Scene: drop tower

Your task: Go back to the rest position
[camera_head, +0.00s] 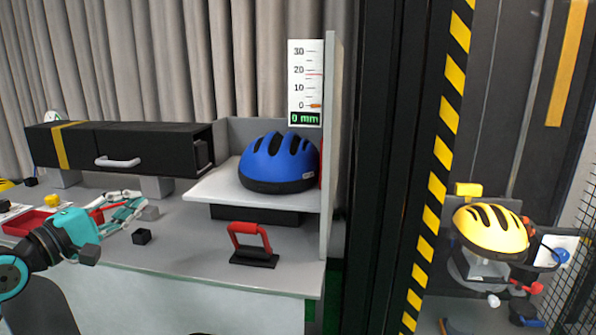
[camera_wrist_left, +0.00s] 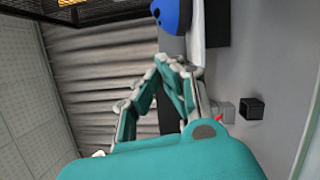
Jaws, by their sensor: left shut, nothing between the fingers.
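My left gripper (camera_head: 134,204) comes in from the left in the head view, over the left part of the grey table. Its teal fingers are shut with nothing between them. In the left wrist view the gripper (camera_wrist_left: 172,62) points toward the curtain, its fingertips close together. A small black cube (camera_head: 141,237) lies on the table just in front of the gripper, and a grey cube (camera_head: 150,213) lies beside the fingertips. Both cubes also show at the right of the left wrist view. My right gripper is not in view.
A blue helmet (camera_head: 278,162) sits on a white shelf (camera_head: 213,189) beside a scale board (camera_head: 305,82). A black box with a handle (camera_head: 120,148) stands at the back left. A red-handled tool (camera_head: 252,244) is near the front edge. A yellow helmet (camera_head: 490,229) is at the right.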

